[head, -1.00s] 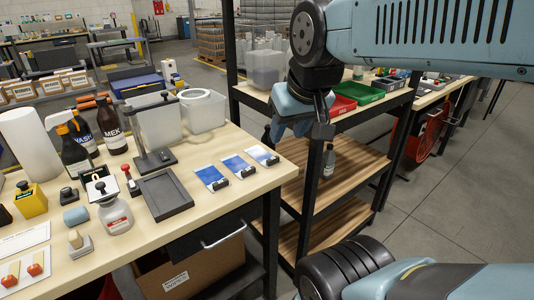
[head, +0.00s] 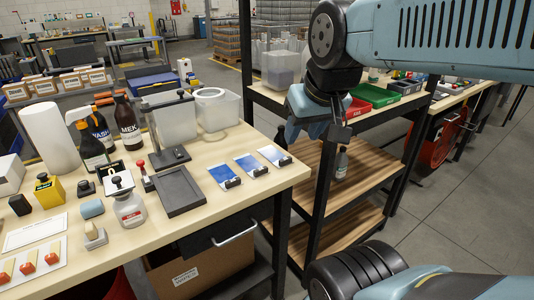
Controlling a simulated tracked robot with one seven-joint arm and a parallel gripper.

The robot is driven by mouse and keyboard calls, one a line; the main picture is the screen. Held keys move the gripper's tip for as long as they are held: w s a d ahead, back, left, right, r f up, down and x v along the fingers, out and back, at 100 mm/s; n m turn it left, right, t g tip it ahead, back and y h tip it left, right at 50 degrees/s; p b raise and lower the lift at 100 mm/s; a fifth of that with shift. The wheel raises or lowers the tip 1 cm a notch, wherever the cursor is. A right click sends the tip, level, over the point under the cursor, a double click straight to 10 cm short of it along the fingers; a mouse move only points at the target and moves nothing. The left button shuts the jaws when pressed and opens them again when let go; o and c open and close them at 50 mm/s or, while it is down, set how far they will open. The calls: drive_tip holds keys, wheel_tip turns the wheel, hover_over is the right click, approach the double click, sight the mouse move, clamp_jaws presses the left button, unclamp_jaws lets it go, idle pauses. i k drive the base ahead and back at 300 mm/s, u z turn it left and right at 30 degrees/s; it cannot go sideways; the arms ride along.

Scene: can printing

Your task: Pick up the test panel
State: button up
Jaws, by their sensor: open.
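Three blue-and-white test panels lie in a row near the right end of the wooden workbench (head: 150,236): a left one (head: 221,172), a middle one (head: 248,161) and a right one (head: 272,153). Each has a small black block at its front edge. I cannot tell which one the task means. My gripper (head: 312,134) is open and empty. In the picture it hangs to the right of the panels, past the bench's right edge and in front of the shelf rack. It appears apart from all of them.
A dark grey tray (head: 180,192) lies left of the panels, with a black stand (head: 170,157) behind it. A white tub (head: 218,108) and several bottles stand farther back. A shelf rack (head: 352,165) with red and green bins stands right of the bench.

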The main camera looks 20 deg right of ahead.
sight(276, 158)
drive_tip(key=z, duration=0.9)
drive_tip(key=k, duration=1.4)
drive_tip(key=u, duration=0.85)
drive_tip(key=i, duration=1)
drive_tip(key=z, duration=0.1)
